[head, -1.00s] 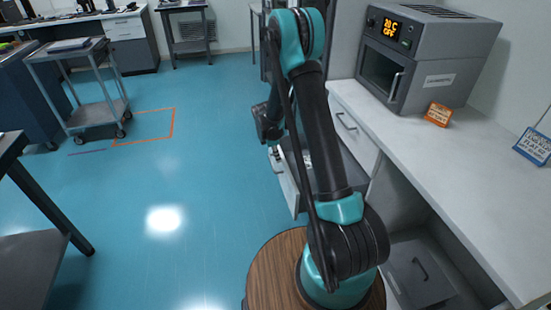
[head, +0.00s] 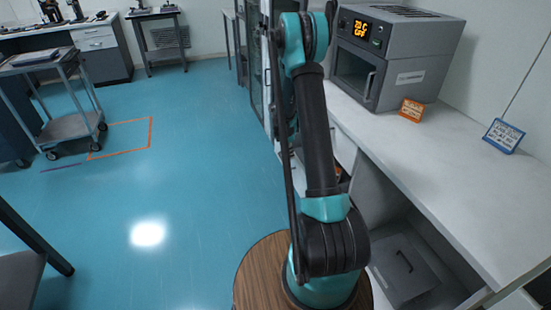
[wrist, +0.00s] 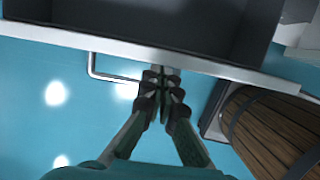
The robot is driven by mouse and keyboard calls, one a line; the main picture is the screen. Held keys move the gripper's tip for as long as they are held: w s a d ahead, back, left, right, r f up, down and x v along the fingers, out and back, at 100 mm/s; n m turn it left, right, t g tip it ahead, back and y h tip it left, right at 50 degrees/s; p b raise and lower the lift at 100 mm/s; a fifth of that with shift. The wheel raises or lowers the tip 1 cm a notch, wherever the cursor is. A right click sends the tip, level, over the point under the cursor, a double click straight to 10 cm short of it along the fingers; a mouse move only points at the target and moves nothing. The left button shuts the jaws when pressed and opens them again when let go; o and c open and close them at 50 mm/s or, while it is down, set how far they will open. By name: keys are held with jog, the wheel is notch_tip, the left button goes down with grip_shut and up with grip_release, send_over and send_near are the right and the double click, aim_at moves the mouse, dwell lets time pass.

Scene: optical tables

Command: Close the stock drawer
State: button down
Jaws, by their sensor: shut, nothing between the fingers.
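The stock drawer is open in the wrist view, with its dark grey inside showing across the top. Its pale front panel (wrist: 235,72) runs across the picture, and a thin bar handle (wrist: 93,67) sticks out from it, left of the fingers. My gripper (wrist: 161,76) is shut and empty, with its fingertips at the outer side of the front panel, right of the handle; I cannot tell whether they touch it. In the head view my arm hides the gripper and nearly all of the drawer.
A white bench (head: 420,150) on the right carries a grey oven (head: 392,58), an orange card (head: 411,110) and a blue card (head: 503,136). A grey box (head: 403,268) sits in the open bay below. A trolley (head: 68,128) stands on the left. The blue floor between is clear.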

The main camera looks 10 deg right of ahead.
jog(key=w+d, duration=0.1)
jog(key=d, duration=0.7)
jog(key=shift+d, duration=0.15)
